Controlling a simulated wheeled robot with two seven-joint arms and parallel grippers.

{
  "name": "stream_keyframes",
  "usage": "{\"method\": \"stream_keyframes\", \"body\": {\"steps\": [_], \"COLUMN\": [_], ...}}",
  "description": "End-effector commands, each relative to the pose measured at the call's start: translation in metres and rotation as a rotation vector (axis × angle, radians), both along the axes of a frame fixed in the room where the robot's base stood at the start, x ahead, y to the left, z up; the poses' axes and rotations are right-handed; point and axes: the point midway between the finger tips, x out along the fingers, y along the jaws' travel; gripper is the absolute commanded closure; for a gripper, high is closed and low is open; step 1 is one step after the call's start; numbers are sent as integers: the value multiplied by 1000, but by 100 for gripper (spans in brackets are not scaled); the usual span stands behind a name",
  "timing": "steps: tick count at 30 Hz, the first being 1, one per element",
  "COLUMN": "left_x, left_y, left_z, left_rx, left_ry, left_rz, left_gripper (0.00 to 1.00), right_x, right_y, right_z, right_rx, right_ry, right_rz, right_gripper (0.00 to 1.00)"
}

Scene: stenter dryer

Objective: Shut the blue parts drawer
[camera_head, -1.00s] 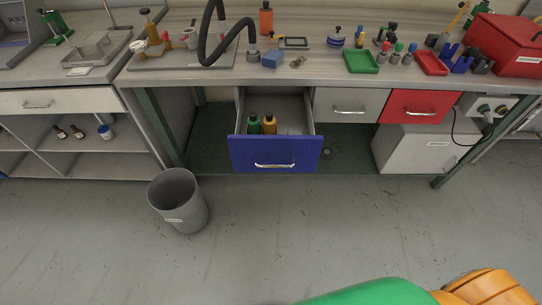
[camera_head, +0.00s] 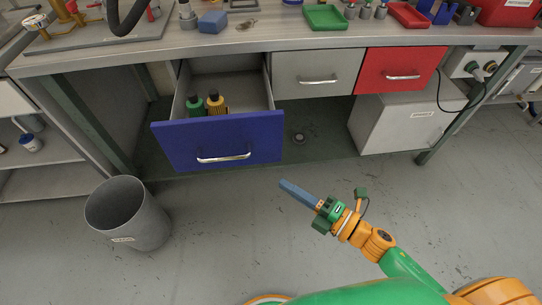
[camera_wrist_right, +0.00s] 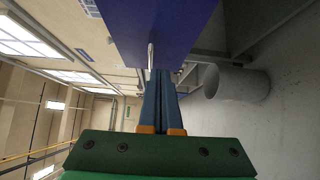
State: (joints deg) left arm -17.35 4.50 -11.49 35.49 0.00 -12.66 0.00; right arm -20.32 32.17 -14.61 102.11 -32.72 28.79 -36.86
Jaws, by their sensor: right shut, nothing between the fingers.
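The blue parts drawer (camera_head: 220,142) is pulled out under the workbench, with a silver bar handle (camera_head: 223,158) on its front. A green bottle (camera_head: 195,107) and a yellow bottle (camera_head: 216,103) stand inside it. My right gripper (camera_head: 284,184) is shut and empty, in front of the drawer and to the lower right of its front, apart from it in the head view. In the right wrist view the shut fingers (camera_wrist_right: 157,75) point toward the blue drawer front (camera_wrist_right: 165,30) and its handle (camera_wrist_right: 151,56). My left gripper is not in view.
A grey bin (camera_head: 128,215) stands on the floor left of the drawer. A grey drawer (camera_head: 318,73) and a red drawer (camera_head: 402,69) are closed to the right. A grey cabinet (camera_head: 405,125) stands beneath them. The floor in front is clear.

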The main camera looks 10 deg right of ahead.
Motion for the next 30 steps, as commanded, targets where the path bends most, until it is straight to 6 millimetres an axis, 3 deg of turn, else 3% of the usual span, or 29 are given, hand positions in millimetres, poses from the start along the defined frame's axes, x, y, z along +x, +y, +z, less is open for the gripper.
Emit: {"method": "stream_keyframes", "body": {"steps": [10,15,21,30], "left_x": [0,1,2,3], "left_y": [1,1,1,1], "left_z": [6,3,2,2], "left_rx": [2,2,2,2], "left_ry": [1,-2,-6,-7], "left_rz": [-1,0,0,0], "left_gripper": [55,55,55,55], "right_x": [57,84,95,95], "right_y": [52,50,49,49], "right_z": [3,0,0,1], "right_rx": [6,3,4,4], "right_ry": [1,4,6,7], "right_rz": [-4,-5,-5,-5], "right_gripper": [100,100,100,100]}}
